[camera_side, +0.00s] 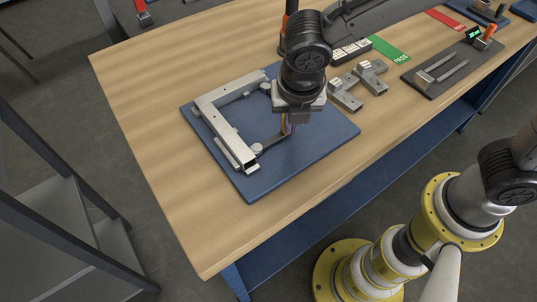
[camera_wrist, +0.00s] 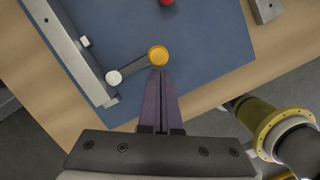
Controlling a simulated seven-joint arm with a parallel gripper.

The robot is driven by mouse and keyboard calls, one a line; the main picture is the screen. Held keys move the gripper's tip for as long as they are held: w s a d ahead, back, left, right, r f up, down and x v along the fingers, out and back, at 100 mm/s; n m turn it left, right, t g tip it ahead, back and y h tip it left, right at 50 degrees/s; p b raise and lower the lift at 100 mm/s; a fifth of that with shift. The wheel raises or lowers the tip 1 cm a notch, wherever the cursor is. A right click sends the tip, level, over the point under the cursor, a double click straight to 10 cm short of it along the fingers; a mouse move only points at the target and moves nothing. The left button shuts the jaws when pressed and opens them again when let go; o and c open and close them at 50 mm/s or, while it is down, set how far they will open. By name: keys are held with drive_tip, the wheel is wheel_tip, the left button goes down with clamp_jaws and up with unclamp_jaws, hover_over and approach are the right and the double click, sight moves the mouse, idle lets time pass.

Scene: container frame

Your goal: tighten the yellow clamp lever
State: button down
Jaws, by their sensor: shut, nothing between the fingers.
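The yellow clamp lever shows in the wrist view as a dark arm with a round yellow knob (camera_wrist: 158,55) at its right end and a white round pivot (camera_wrist: 114,77) at its left end, beside the metal frame (camera_wrist: 68,42). In the side view the lever arm (camera_side: 270,143) runs from the frame's near corner toward my gripper. My gripper (camera_side: 290,128) points down over the blue plate (camera_side: 257,187). In the wrist view my gripper (camera_wrist: 162,72) is shut and empty, its fingertips right at the knob's near edge; whether they touch it I cannot tell.
A red knob (camera_wrist: 166,2) shows at the wrist view's top edge. Grey metal brackets (camera_side: 345,94) lie right of the plate, with a green card (camera_side: 389,48) and a dark tool tray (camera_side: 448,70) beyond. The table's left part (camera_side: 150,120) is clear.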

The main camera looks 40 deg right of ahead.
sight(293, 164)
idle(0.3)
drive_tip(key=s, duration=0.1)
drive_tip(key=s+a, duration=0.2)
drive_tip(key=shift+s, duration=0.4)
drive_tip(key=d+v, duration=0.1)
drive_tip(key=v, duration=0.9)
drive_tip(key=w+d+r+m, duration=0.3)
drive_tip(key=d+r+m, duration=0.15)
drive_tip(key=d, duration=0.55)
drive_tip(key=s+d+r+m+t+y, duration=0.1)
drive_tip(key=s+d+r+m, duration=0.15)
drive_tip(key=d+m, duration=0.4)
drive_tip(key=s+d+f+m+t, duration=0.1)
drive_tip(key=s+d+f+m, duration=0.2)
drive_tip(key=m, duration=0.6)
drive_tip(key=s+d+f+m+t, duration=0.1)
drive_tip(key=s+d+f+m, duration=0.2)
drive_tip(key=s+m, duration=0.4)
drive_tip(key=shift+d+m+y, duration=0.3)
drive_tip(key=shift+d+m, duration=0.6)
drive_tip(key=shift+m, duration=0.3)
